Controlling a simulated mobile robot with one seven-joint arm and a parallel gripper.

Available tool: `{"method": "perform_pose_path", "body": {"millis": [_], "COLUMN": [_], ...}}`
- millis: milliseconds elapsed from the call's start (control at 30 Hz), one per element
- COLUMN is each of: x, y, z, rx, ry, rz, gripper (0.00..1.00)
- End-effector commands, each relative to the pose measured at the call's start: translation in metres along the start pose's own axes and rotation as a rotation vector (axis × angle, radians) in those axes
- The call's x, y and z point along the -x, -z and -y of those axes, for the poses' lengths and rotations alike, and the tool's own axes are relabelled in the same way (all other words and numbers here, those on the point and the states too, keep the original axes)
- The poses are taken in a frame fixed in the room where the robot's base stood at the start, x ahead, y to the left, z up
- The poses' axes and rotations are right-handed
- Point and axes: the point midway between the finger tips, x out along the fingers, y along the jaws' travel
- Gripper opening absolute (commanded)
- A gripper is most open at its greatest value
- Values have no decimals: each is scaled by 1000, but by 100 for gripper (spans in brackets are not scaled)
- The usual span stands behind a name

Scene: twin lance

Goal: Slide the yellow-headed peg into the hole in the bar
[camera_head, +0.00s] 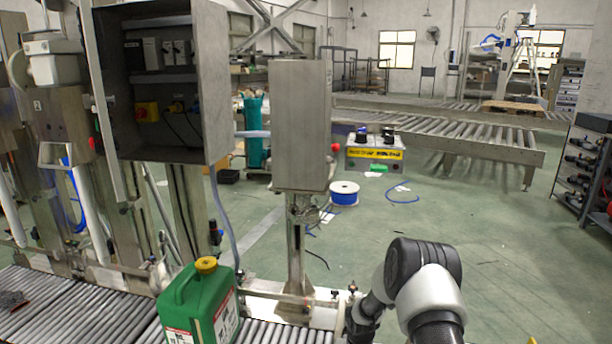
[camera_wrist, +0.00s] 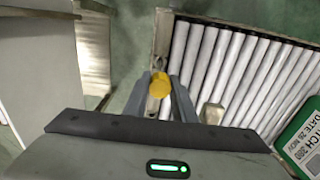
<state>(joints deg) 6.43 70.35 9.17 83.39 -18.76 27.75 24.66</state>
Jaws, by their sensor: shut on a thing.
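In the wrist view my gripper (camera_wrist: 161,84) has its two grey fingers closed around the yellow-headed peg (camera_wrist: 159,88). The round yellow head shows between the fingers; I cannot see the peg's shaft clearly. A pale metal strip (camera_wrist: 163,36) runs along the conveyor's edge just beyond the fingertips. I cannot tell whether this is the bar, and no hole is visible. In the head view my arm is at the bottom right of centre; the peg and fingers cannot be made out there.
A green jug (camera_head: 203,306) with a yellow cap stands on the roller conveyor (camera_head: 60,308); part of it shows in the wrist view (camera_wrist: 300,142). A steel post with a box (camera_head: 302,125) rises behind the conveyor. Open floor (camera_head: 500,245) lies to the right.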

Motion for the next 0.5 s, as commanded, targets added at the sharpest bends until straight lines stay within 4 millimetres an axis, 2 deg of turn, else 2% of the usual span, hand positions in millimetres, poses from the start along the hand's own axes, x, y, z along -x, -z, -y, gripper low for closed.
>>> {"method": "perform_pose_path", "body": {"millis": [500], "x": [28], "y": [0], "z": [0], "rx": [0], "ry": [0], "rz": [-1], "gripper": [2]}}
